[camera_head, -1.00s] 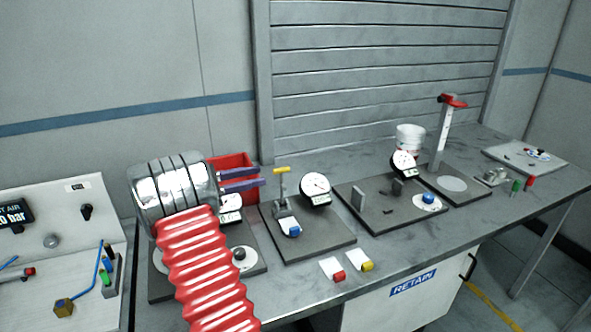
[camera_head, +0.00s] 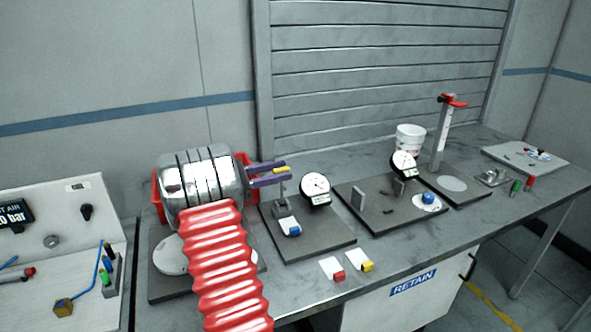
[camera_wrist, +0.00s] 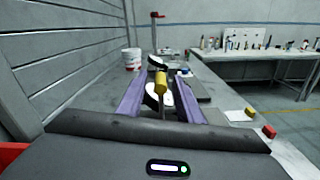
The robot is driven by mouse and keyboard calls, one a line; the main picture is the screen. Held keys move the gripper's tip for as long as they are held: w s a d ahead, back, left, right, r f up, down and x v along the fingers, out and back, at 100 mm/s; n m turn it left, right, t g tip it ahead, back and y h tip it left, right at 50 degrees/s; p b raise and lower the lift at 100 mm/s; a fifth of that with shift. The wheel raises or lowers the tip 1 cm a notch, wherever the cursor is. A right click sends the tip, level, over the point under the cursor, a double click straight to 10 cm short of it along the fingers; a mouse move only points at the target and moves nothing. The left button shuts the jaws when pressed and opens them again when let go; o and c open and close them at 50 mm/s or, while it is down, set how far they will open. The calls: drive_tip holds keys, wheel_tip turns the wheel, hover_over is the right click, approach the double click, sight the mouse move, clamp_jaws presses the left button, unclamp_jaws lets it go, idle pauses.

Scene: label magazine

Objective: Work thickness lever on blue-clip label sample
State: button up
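The thickness lever has a yellow handle (camera_head: 281,169) on a thin post, on a dark plate (camera_head: 318,246) with a round dial gauge (camera_head: 316,184). The white label sample with a blue clip (camera_head: 291,227) lies at the foot of this lever. My gripper (camera_head: 286,173) has purple fingers and is at handle height. In the wrist view the yellow handle (camera_wrist: 161,84) stands between the spread fingers, with gaps visible on both sides. My gripper is open and holds nothing. The sample is hidden in the wrist view.
Two labels, with a red clip (camera_head: 338,275) and a yellow clip (camera_head: 366,266), lie near the bench's front edge. Another dial station (camera_head: 380,217) stands to the right, with a white tub (camera_head: 410,137) behind.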

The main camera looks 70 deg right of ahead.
drive_tip(key=x, duration=0.6)
drive_tip(key=shift+c, duration=0.5)
clamp_jaws()
